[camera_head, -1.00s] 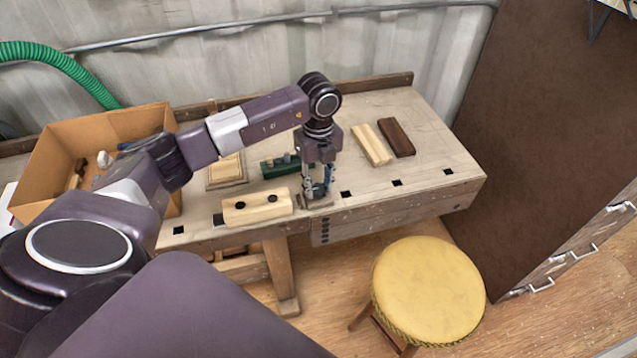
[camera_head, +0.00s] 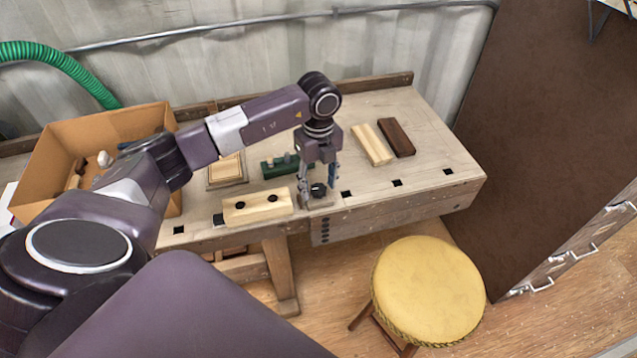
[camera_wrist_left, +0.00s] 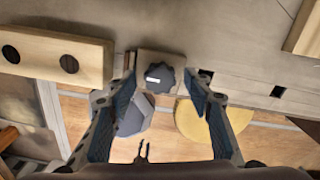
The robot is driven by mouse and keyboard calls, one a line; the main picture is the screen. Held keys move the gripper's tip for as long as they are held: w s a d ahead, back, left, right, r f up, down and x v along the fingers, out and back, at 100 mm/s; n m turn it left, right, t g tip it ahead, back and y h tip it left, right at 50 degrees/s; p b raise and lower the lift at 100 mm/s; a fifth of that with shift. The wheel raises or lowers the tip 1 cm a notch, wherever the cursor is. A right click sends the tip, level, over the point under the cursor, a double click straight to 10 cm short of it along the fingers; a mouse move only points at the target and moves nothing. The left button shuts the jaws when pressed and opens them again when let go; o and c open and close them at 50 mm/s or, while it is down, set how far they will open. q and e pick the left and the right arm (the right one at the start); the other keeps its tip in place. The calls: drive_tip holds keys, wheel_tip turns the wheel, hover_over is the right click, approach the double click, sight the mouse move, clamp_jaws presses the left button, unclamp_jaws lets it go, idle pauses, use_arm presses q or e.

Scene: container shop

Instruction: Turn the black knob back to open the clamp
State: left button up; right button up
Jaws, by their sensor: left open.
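The black knob (camera_head: 319,189) sits on a small pale wooden clamp block (camera_head: 322,204) at the front edge of the workbench. In the left wrist view the knob (camera_wrist_left: 160,78) is dark and lobed, with a short white mark on top, on the pale block (camera_wrist_left: 150,58). My left gripper (camera_head: 317,187) points down over it, open, with one finger on each side of the knob. In the left wrist view gaps show between the knob and both fingers (camera_wrist_left: 161,84). My right gripper is not in view.
A pale block with two dark holes (camera_head: 257,208) lies just left of the clamp. A green holder (camera_head: 280,166) stands behind. A cardboard box (camera_head: 50,160) is at left, two wood strips (camera_head: 372,145) at right. A yellow stool (camera_head: 428,290) stands in front.

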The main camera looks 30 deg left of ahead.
sight(318, 188)
use_arm(q)
wheel_tip(318, 188, up, 12)
idle(0.5)
idle(0.3)
